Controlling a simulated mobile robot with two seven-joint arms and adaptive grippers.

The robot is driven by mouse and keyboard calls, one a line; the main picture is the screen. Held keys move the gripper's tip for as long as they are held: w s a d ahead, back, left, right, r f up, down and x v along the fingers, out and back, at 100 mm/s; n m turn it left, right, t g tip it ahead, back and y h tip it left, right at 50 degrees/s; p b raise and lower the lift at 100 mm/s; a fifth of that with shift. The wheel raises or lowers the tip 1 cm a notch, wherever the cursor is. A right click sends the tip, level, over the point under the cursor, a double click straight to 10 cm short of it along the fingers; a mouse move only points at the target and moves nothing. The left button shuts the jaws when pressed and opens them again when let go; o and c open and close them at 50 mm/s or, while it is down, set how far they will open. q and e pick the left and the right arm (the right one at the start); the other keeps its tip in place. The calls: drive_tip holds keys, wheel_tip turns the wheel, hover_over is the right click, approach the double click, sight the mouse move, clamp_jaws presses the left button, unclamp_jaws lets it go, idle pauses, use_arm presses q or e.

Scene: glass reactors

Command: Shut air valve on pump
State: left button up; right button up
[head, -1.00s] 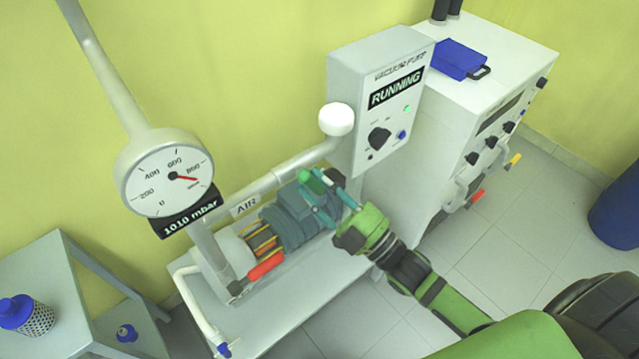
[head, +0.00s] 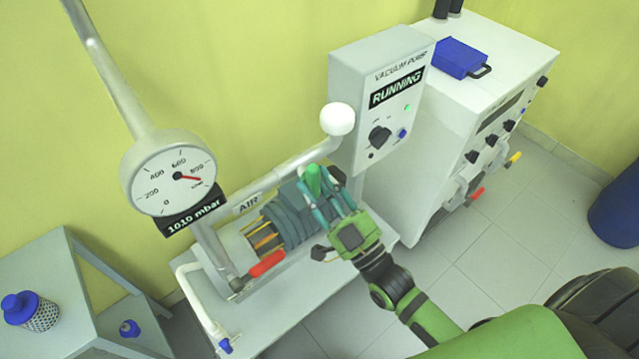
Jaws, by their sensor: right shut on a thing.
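The vacuum pump (head: 290,218), with a grey-blue ribbed motor, sits on a bench below a pipe labelled AIR (head: 248,204). My right gripper (head: 318,190) is over the motor's right end. Its teal fingers are shut on a green handle (head: 313,178), which looks like the air valve's lever. The fingers hide the handle's lower part and its mount. A red handle (head: 267,263) is at the pump's left end, apart from the gripper. The control box (head: 375,100) reads RUNNING with a green light. The gauge (head: 170,180) display reads 1010 mbar. My left gripper is not in view.
A white-capped pipe end (head: 337,119) rises behind the gripper. A white cabinet (head: 440,130) with knobs and a blue case (head: 460,58) stands to the right. A grey side table (head: 55,260) stands at the left.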

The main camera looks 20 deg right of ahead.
drive_tip(key=shift+d+r, duration=0.1)
drive_tip(key=shift+r, duration=0.15)
drive_tip(key=o, duration=1.1)
drive_tip(key=shift+c, duration=0.2)
drive_tip(key=shift+w+f, duration=0.1)
drive_tip(key=shift+f, duration=0.05)
drive_tip(key=v, duration=1.2)
drive_tip(key=shift+f, duration=0.15)
